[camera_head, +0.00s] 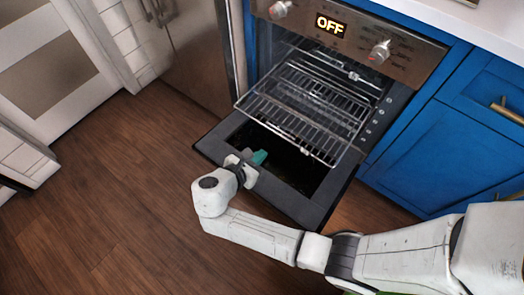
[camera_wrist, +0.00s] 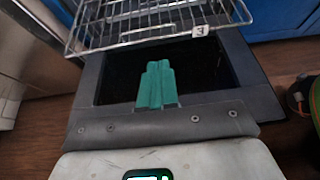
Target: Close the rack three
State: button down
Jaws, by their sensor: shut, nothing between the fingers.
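The wire oven rack (camera_head: 300,112) is pulled partway out of the oven, over the lowered door. In the wrist view the rack (camera_wrist: 150,28) crosses the top, and a tag with a 3 (camera_wrist: 200,30) hangs on its front edge. My gripper (camera_head: 260,156) is over the open door, in front of and below the rack's front edge in the head view. Its green fingers (camera_wrist: 158,75) are together with nothing between them. They appear apart from the rack.
The oven door (camera_head: 225,140) lies open with a dark glass panel. The oven panel reads OFF (camera_head: 330,26) between knobs. Blue cabinets (camera_head: 425,150) stand to the right, a steel appliance (camera_head: 195,50) to the left. Wooden floor (camera_head: 100,200) is clear at left.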

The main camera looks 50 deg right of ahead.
aim_at(323, 93)
jog(key=s+r+b+x, duration=0.1)
jog(key=b+x, duration=0.2)
jog(key=x, duration=0.9)
jog(key=shift+w+d, duration=0.5)
jog(key=shift+f, duration=0.15)
jog(key=d+b, duration=0.1)
jog(key=d, duration=0.8)
jog(key=w+d+b, duration=0.1)
jog(key=d, duration=0.9)
jog(key=w+d+b, duration=0.1)
jog(key=d+b, duration=0.1)
jog(key=d, duration=0.8)
jog(key=shift+w+d+f, duration=0.1)
jog(key=shift+d, duration=0.2)
jog(key=shift+r, duration=0.2)
